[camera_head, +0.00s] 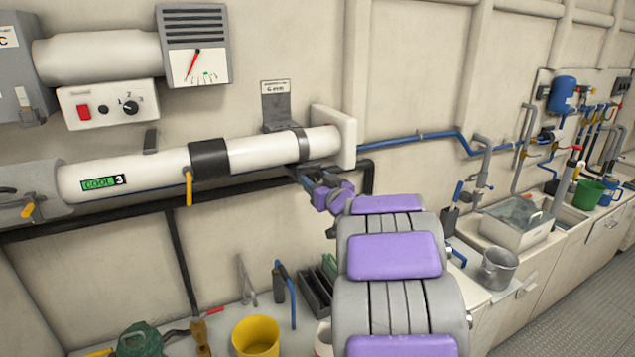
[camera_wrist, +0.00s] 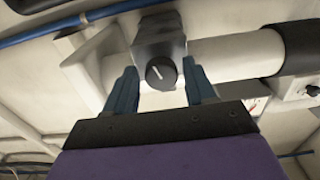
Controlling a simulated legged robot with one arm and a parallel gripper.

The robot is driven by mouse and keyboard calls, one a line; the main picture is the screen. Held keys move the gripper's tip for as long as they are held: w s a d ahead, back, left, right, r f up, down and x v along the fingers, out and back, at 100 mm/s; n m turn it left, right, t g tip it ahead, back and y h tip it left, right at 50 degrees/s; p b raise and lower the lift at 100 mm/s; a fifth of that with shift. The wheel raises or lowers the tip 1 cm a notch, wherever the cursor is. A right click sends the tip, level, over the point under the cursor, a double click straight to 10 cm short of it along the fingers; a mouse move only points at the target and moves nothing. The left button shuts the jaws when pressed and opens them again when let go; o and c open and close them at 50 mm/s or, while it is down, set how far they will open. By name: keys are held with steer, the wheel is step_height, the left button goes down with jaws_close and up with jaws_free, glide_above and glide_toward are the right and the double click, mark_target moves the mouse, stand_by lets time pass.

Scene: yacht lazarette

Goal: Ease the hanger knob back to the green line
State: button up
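The hanger knob (camera_wrist: 161,73) is round and black with a white pointer line, on the underside of a grey hanger block (camera_wrist: 160,35). In the wrist view my gripper (camera_wrist: 160,70) is open, with one blue finger on each side of the knob and visible gaps. In the head view my gripper (camera_head: 305,178) is under the right end of the white pipe (camera_head: 265,152), below the grey hanger bracket (camera_head: 277,108); the knob is hidden there. A dial gauge (camera_head: 198,66) has a red needle pointing up, away from small green marks at its lower right.
A switch box (camera_head: 108,104) with a red rocker and a dial is on the wall at upper left. A yellow-handled valve (camera_head: 188,187) hangs from the pipe. A black rail (camera_head: 110,219) runs below it. The bench below holds a yellow bucket (camera_head: 256,337) and tools.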

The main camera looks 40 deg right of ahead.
steer(key=c, duration=0.8)
steer(key=shift+n, duration=2)
steer(key=o, duration=1)
steer(key=shift+o, duration=0.2)
steer(key=shift+s, duration=0.1)
